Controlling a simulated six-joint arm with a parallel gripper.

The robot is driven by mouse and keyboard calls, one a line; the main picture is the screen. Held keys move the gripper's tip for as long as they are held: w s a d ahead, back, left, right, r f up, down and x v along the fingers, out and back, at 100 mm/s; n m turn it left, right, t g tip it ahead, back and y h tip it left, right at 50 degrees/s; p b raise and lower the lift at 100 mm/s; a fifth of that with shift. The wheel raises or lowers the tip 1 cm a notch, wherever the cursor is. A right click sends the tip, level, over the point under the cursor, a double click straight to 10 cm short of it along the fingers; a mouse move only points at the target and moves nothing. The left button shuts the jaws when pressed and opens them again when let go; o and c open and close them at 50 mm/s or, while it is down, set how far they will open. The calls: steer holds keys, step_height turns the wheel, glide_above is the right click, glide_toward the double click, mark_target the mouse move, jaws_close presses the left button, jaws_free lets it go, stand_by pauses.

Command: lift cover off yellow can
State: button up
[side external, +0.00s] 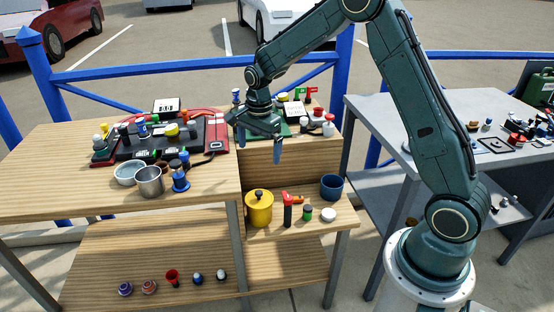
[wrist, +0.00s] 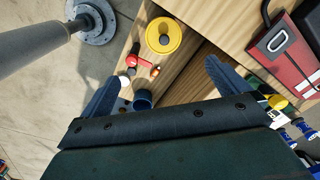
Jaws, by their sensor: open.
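The yellow can (side external: 259,212) stands upright on the middle shelf at the right, with its yellow cover (side external: 259,195) on top and a small dark knob on the cover. In the wrist view the can's cover (wrist: 174,30) shows from above, near the top middle. My gripper (side external: 258,146) is open and empty, with its fingers pointing down. It is above the can's shelf and well clear of the can. In the wrist view my two fingers (wrist: 162,70) are wide apart, and the can lies beyond the gap between them.

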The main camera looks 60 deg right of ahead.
steer(key=m, duration=0.2)
glide_above(260, 191)
step_height(260, 191, down, 5)
steer(key=shift+a+r+g, duration=0.1)
steer(key=shift+g, duration=0.2)
step_height(260, 191, down, 8)
steer(key=shift+f, duration=0.3)
steer(key=shift+f, duration=0.15)
steer(key=shift+d+f, duration=0.2)
steer(key=shift+f, duration=2.25)
steer(key=shift+c, duration=0.2)
